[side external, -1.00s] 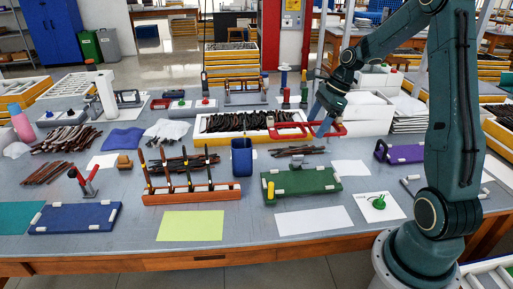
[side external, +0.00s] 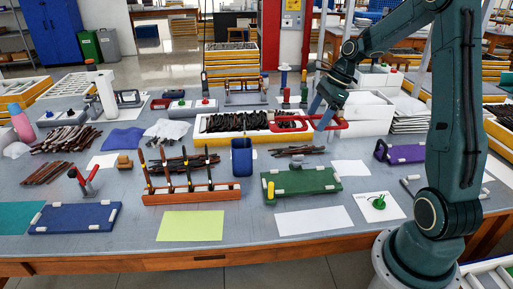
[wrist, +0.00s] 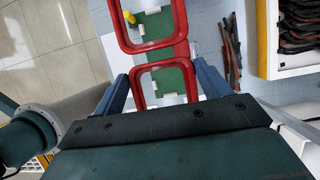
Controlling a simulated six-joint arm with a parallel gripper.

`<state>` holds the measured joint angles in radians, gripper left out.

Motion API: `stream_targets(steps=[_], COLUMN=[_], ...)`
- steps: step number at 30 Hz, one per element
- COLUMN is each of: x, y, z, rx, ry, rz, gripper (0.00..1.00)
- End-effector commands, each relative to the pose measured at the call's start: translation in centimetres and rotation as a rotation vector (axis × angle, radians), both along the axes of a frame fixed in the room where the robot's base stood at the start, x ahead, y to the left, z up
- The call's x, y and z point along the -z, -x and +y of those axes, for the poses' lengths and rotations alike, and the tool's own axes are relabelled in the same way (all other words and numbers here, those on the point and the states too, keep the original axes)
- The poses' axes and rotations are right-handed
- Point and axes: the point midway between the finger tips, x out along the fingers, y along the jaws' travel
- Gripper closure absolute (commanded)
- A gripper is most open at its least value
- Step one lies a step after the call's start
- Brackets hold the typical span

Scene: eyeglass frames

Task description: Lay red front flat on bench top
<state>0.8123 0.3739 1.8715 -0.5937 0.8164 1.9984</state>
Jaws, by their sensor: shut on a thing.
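The red front (side external: 287,117) is an eyeglass front with two joined rounded rims. It hangs in the air in front of the white bin of dark frames. My gripper (side external: 323,112) is shut on its right-hand rim in the side view. In the wrist view my gripper's blue fingers (wrist: 162,74) sit at either side of the nearer rim of the red front (wrist: 155,47), and the other rim extends away. The bench top (side external: 245,215) lies below, apart from it. The fingers' exact contact is partly hidden.
A green tray (side external: 310,181) with white pads and a yellow piece lies on the bench. The blue cup (side external: 242,158) and a rack (side external: 190,195) with upright tools stand to its left. White sheets (side external: 314,221) lie around; bare bench shows between them.

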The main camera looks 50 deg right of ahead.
Motion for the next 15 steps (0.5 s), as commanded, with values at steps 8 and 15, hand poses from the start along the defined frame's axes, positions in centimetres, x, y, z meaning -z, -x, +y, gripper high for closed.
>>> stream_targets(steps=[8, 15], x=[-3.7, -3.6], y=[-0.5, -3.5], z=[0.4, 3.1], rx=[-0.01, -0.055], ry=[0.003, 0.005], rz=[-0.001, 0.002], gripper=[0.47, 0.47])
